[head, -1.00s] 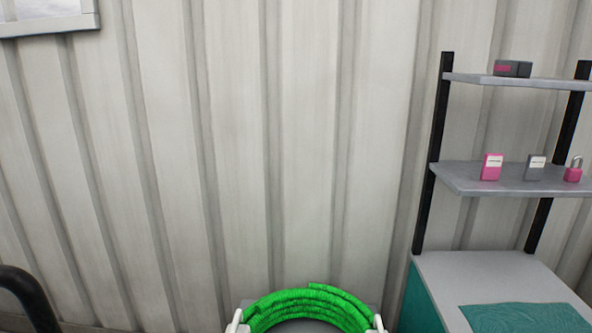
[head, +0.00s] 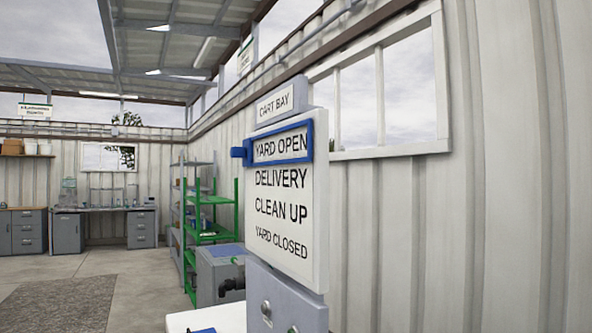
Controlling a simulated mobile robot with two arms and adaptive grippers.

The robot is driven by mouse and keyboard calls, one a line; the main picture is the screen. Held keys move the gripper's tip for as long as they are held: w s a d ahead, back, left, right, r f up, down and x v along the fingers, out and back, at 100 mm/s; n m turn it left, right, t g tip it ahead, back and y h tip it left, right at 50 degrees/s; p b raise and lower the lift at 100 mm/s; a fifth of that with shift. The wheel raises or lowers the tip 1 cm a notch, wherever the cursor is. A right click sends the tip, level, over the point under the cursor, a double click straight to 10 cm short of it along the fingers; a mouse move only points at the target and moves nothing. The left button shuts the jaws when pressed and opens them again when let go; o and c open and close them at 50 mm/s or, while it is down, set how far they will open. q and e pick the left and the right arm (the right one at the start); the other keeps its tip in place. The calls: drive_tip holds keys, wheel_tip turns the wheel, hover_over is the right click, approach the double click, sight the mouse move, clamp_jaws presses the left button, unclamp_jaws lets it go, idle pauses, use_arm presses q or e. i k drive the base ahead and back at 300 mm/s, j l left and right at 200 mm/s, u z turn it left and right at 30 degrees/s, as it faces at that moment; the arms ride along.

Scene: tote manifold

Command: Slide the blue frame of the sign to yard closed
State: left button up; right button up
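The white sign (head: 292,187) stands upright at the middle of the head view, under a small CART BAY plate (head: 275,104). It lists YARD OPEN, DELIVERY, CLEAN UP and YARD CLOSED from top to bottom. The blue frame (head: 308,141) surrounds the top line, YARD OPEN. A blue tab (head: 238,152) sticks out from its left side. The YARD CLOSED line (head: 281,243) is at the bottom of the board. Neither of my grippers is in view.
A grey panel (head: 283,299) with round knobs is below the sign. A ribbed wall with a window (head: 384,95) is behind and right. Green and grey shelves (head: 208,232) and a grey bin (head: 220,272) stand left of it. Open floor (head: 137,272) lies further left.

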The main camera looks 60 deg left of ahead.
sight(245, 153)
drive_tip(key=u, duration=2.1)
